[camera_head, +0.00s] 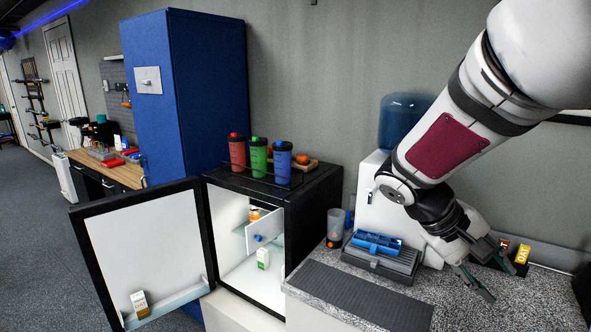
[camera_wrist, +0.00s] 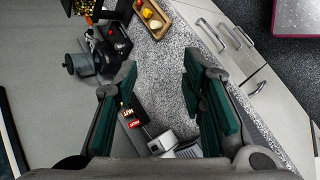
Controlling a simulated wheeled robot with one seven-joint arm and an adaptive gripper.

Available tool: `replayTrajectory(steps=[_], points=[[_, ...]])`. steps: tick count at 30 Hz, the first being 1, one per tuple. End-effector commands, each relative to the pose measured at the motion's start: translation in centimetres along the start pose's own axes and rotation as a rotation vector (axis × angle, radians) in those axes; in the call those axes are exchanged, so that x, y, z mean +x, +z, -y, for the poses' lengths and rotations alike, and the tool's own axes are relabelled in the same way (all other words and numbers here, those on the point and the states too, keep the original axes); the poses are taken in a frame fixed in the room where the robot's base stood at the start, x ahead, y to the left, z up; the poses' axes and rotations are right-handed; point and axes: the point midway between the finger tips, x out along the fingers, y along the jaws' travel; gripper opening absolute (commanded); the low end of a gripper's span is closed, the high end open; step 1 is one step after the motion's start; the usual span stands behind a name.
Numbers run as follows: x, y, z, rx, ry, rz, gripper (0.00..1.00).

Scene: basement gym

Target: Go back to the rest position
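My gripper (camera_head: 494,275) hangs at the right in the head view, above the speckled counter (camera_head: 535,300), with its fingers spread. In the wrist view the two green-padded fingers of my gripper (camera_wrist: 160,72) stand wide apart with nothing held between them. Small dark boxes with red and white lettering (camera_wrist: 130,118) show below and beyond the fingers, apart from them. My arm reaches down from the upper right of the head view.
A small fridge (camera_head: 330,190) stands with its door (camera_head: 150,245) swung open to the left. Several shaker bottles (camera_head: 258,158) stand on it. A blue-topped grey case (camera_head: 385,262) and a cup (camera_head: 335,228) are left of my gripper.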

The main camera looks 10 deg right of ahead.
Motion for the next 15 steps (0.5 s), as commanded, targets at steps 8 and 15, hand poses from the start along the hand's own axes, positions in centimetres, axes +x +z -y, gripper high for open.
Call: replayTrajectory(steps=[8, 15], points=[[-6.2, 3.7, 6.0, 0.025, -0.395, -0.244, 0.37], [-12.6, 6.9, 9.9, 0.034, -0.640, -0.497, 0.37]])
